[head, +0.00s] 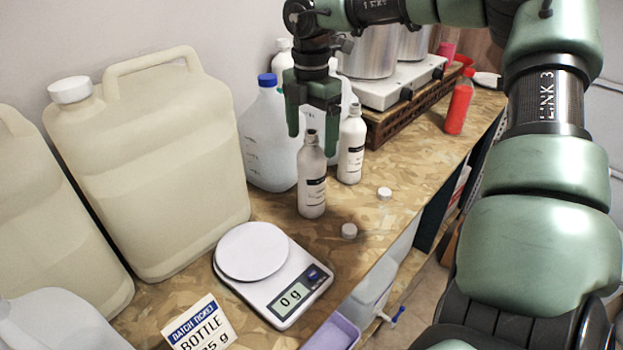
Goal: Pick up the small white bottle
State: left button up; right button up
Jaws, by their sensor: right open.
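Two small white bottles with dark labels stand upright on the wooden bench. The nearer small white bottle (312,190) looks greyish in shadow and has an open, dark mouth. The other small white bottle (352,150) stands just behind it to the right. My right gripper (313,143) is open and points down at the nearer bottle, its fingers appearing on either side of the bottle's neck. I cannot tell whether they touch it. My left gripper is not in view.
A digital scale (287,290) reading 0 g stands in front. Large beige jugs (160,160) are left, a blue-capped jug (265,145) is close behind. A hot plate (385,92) and red bottle (459,105) stand farther back.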

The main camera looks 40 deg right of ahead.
aim_at(311, 148)
jog(key=shift+f+p, duration=0.55)
jog(key=shift+f, duration=1.35)
grip_shut()
jog(key=shift+r, duration=0.1)
